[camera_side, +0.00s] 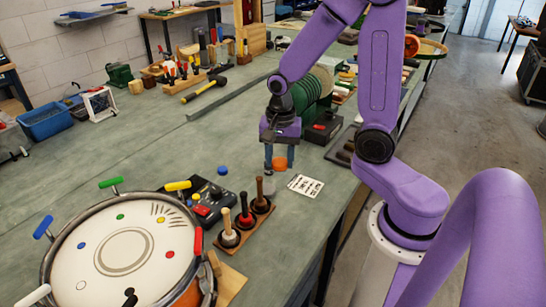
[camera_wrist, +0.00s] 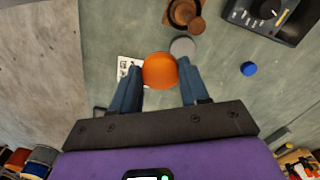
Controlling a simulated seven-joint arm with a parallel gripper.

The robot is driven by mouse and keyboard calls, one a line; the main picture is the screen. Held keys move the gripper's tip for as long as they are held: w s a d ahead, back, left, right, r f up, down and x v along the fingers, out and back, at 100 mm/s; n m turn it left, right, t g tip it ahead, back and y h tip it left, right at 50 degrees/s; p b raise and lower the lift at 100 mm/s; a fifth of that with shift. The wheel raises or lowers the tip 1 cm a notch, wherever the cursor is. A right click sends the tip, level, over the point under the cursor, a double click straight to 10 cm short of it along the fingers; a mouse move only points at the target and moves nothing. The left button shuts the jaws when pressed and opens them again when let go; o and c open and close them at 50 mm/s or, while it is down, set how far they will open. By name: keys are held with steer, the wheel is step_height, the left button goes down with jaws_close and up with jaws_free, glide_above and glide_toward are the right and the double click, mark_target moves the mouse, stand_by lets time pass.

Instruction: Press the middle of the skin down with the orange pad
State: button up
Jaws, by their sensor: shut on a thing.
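My gripper (camera_side: 276,160) is shut on the orange pad (camera_side: 280,163) and holds it above the bench. In the wrist view the round pad (camera_wrist: 160,70) sits between the blue fingertips of my gripper (camera_wrist: 159,85). The drum (camera_side: 46,262) stands at the lower left of the side view, well apart from my gripper. Its cream skin (camera_side: 100,258) has a ring drawn around the middle and several coloured dots. Nothing covers the middle of the skin. The drum is not seen in the wrist view.
A wooden rack (camera_side: 234,246) with several handled tools stands between drum and gripper. Behind it is a dark control box (camera_side: 213,200). Coloured handles (camera_side: 110,182) stick up around the drum rim. A grey disc (camera_wrist: 184,46), blue cap (camera_wrist: 249,69) and printed card (camera_side: 305,185) lie near my gripper.

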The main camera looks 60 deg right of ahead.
step_height(320, 180, up, 15)
steer(key=n, duration=0.6)
glide_above(125, 252)
step_height(125, 252, down, 4)
steer(key=shift+w+f, duration=0.15)
steer(key=shift+f, duration=2.85)
steer(key=shift+f, duration=0.8)
